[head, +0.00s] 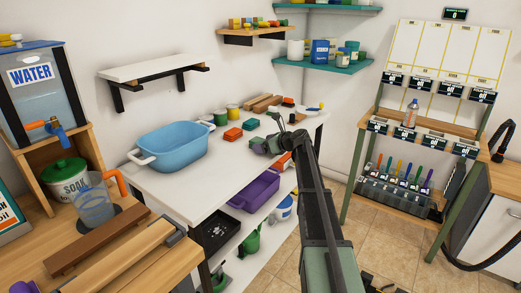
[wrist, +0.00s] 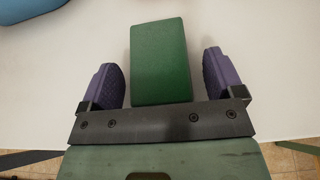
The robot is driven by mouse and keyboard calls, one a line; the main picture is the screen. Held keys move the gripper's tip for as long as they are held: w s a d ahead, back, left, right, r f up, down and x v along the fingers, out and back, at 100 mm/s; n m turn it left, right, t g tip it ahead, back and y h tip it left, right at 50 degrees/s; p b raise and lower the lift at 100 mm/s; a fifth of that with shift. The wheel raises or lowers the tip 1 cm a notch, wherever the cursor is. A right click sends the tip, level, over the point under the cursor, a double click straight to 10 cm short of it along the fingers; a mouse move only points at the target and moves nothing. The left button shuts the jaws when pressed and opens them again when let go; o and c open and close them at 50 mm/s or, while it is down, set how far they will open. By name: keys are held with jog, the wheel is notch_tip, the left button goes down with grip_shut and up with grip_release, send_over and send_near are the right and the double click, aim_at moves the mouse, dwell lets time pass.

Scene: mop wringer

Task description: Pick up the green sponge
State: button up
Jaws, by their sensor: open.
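The green sponge (wrist: 160,62) is a rectangular block on the white tabletop in the wrist view. My gripper (wrist: 168,75) is open, with one purple-padded finger on each side of the sponge. A gap shows between the sponge and each finger; the sponge's near end meets the gripper's dark crossbar in the picture, and I cannot tell if they touch. In the head view my gripper (head: 262,146) is low over the right part of the white table, and I cannot clearly separate the sponge from it there.
A blue basin (head: 172,148) stands left on the white table (head: 190,183). A red block (head: 232,134) and a green block (head: 250,124) lie behind my gripper. An orange item (head: 284,161) is close on its right. A purple bin (head: 255,192) sits on the shelf below.

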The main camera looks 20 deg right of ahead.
jog(key=c, duration=1)
jog(key=shift+r, duration=0.1)
notch_tip(320, 180, up, 20)
jog(key=p, duration=2)
